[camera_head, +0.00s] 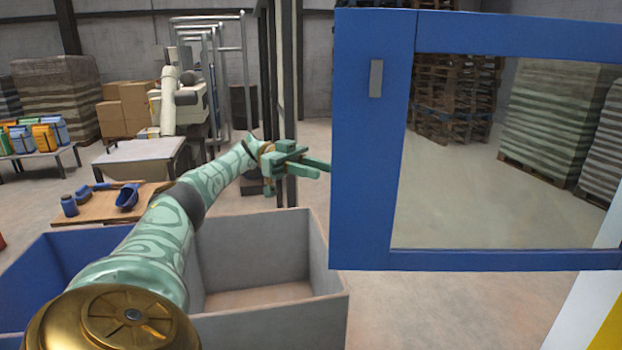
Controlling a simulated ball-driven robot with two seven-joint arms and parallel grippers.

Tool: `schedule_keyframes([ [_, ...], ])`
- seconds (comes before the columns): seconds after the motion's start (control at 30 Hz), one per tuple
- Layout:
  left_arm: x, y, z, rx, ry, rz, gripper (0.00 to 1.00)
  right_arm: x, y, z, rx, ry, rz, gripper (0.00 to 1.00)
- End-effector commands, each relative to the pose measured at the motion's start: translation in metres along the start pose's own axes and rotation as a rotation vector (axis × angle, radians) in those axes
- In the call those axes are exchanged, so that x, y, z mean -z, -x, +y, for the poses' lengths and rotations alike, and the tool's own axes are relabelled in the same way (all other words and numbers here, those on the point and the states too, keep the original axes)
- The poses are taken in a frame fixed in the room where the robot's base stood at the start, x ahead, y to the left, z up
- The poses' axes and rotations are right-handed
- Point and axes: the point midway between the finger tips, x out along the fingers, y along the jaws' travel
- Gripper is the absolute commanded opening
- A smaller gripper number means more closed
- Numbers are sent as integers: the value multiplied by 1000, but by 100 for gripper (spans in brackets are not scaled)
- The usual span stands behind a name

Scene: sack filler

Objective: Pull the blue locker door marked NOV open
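A blue framed door (362,165) with a large clear pane fills the right side of the view. It has a small grey upright handle (376,78) near its left edge. I see no NOV marking on the part in view. My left gripper (322,170), on a pale green patterned arm, points right with its fingertips close to the door's left edge, below the handle and apart from it. It holds nothing that I can see, and the finger gap is unclear from this angle. My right gripper is not in view.
A grey open-topped bin (325,307) and a blue bin (30,283) stand below my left arm. A low table (100,208) with blue scoops is at left. Stacked pallets (450,92) show through the pane. A dark post (287,110) stands behind the gripper.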

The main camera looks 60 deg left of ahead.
Motion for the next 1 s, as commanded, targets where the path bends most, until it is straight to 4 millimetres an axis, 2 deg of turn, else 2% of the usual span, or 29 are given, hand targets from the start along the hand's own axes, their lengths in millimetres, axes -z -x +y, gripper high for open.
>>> schedule_keyframes([
  [0.03, -3, 4, -1, 1, -1, 1, 32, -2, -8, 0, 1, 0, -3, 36],
  [0.23, 0, 15, -1, 1, 4, 4, 32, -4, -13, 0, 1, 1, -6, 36],
  [0.87, 1, 16, 0, 1, 3, 4, 32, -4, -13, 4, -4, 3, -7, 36],
  [1.0, -10, 16, -10, 49, -96, -55, 32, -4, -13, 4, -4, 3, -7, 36],
])
